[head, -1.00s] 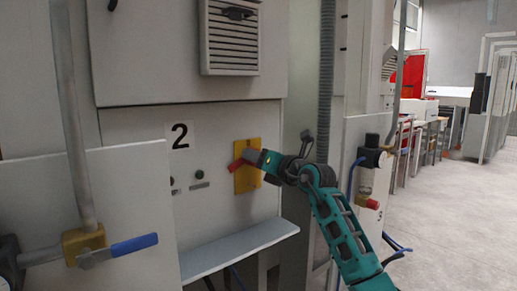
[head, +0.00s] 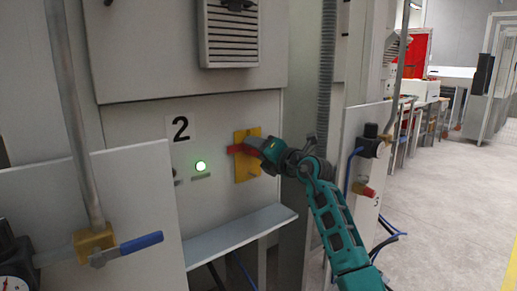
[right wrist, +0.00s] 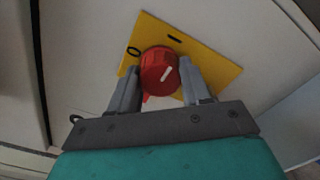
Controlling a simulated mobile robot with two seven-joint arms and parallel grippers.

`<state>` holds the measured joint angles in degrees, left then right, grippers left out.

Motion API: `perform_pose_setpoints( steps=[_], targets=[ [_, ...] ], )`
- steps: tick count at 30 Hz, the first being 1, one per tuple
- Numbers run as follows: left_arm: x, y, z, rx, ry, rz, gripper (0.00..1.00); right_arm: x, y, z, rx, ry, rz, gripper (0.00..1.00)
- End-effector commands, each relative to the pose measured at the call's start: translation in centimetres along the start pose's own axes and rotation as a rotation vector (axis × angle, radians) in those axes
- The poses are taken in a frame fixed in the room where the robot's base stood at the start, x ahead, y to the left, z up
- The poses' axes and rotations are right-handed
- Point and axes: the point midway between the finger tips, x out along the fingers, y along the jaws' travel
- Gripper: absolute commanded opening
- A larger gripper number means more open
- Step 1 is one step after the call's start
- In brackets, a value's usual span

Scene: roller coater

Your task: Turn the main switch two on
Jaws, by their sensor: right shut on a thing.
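A lamp (head: 200,166) beside the plate glows green. My left gripper is not in view.
A light shelf (head: 240,233) juts out below the switch. A pipe with a blue-handled valve (head: 140,243) stands at the front left. Another panel (head: 367,150) with a red knob (head: 368,191) is at the right. The floor to the right is clear.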

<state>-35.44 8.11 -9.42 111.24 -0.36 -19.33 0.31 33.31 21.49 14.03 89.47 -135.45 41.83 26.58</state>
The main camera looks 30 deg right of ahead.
Motion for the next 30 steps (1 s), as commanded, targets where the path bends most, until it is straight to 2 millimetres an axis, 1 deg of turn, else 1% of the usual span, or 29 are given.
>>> perform_pose_setpoints(
  steps=[1,7,8,15,24,26,30],
  targets=[
    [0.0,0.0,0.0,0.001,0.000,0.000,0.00,-0.1,0.3,0.5,0.004,-0.012,0.007,0.17],
    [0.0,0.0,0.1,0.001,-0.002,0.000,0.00,-0.1,0.3,0.5,0.004,-0.013,0.007,0.17],
    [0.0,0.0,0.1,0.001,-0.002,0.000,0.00,-0.1,0.3,0.5,0.004,-0.013,0.008,0.51],
    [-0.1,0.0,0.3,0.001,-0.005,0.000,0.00,0.0,0.2,0.3,0.002,-0.007,0.004,0.73],
    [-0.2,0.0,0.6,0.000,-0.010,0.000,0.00,-0.2,0.1,0.1,0.002,-0.003,0.002,0.73],
    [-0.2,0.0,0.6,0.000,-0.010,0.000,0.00,-0.6,0.0,0.1,0.002,-0.003,0.002,0.73],
    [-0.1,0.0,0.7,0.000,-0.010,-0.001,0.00,-2.4,0.0,0.1,-0.001,-0.003,0.001,0.73]
  ],
)
